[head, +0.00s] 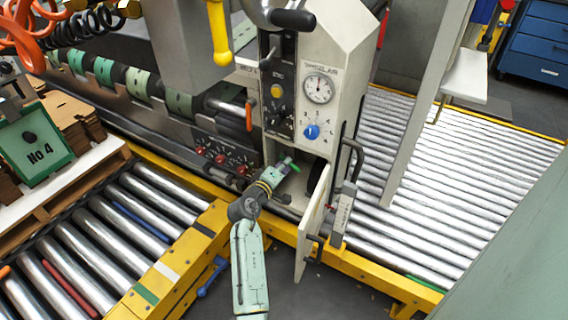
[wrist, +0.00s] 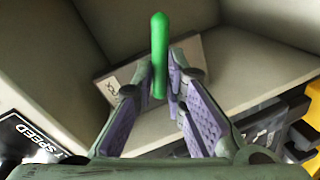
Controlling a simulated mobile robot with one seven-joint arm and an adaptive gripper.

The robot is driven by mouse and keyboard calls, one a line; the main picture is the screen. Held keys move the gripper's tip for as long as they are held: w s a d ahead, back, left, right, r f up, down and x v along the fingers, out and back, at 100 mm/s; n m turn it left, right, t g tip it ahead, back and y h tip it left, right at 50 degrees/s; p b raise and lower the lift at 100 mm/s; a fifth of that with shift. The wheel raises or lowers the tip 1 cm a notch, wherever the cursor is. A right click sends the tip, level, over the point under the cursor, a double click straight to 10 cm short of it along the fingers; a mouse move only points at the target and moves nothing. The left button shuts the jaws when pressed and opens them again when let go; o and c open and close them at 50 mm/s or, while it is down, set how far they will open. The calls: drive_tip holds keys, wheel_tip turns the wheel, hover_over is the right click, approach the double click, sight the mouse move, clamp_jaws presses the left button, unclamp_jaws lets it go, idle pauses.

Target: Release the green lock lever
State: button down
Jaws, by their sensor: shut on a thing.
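The green lock lever (wrist: 159,50) stands up between my finger pads in the wrist view, inside a pale compartment. My gripper (wrist: 156,84) is shut on it, with one purple-padded finger on each side. In the head view my gripper (head: 282,172) reaches into the open lower compartment of the pale control cabinet (head: 345,60). A green tip of the lever (head: 295,167) shows just beyond the fingers there. The lever's base is partly hidden; a small marked plate (wrist: 118,78) lies behind it.
The compartment door (head: 313,228) hangs open close to the right of my arm. A gauge (head: 319,89) and a blue knob (head: 311,131) sit above. Yellow-edged roller conveyors (head: 470,170) run on both sides. In the wrist view, black and yellow parts (wrist: 300,125) are at lower right.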

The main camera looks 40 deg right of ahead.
drive_tip(key=shift+r, duration=0.2)
idle(0.3)
drive_tip(key=c, duration=1.6)
unclamp_jaws()
drive_tip(key=shift+f, duration=0.15)
drive_tip(key=shift+c, duration=0.2)
drive_tip(key=v, duration=1.2)
drive_tip(key=shift+w, duration=0.1)
